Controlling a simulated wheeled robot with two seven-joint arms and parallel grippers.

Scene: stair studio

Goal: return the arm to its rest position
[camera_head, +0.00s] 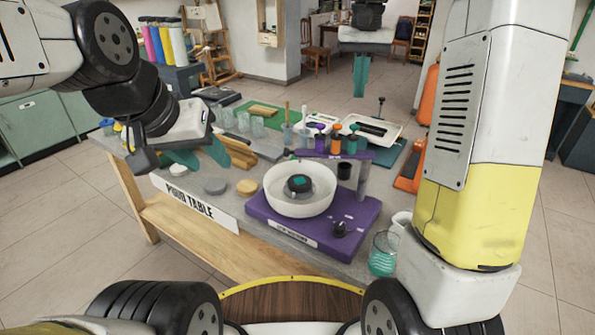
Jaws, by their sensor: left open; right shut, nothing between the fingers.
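My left arm comes in from the upper left. Its gripper (203,157) has teal fingers spread apart and is open and empty, near the left front edge of the pour table (160,158). Wooden blocks (237,152) lie beside the fingers; I cannot tell whether they touch. My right arm stands tall at the right of the picture. Its gripper (360,76) hangs at the top centre with its teal fingers together, shut and empty, seen against the floor beyond the table.
A white bowl (284,206) holding a dark round thing (299,184) stands on a purple stand (262,221). A glass beaker (382,262) is close to my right arm. Several bottles, clear cups and a white tray (385,142) fill the back of the table.

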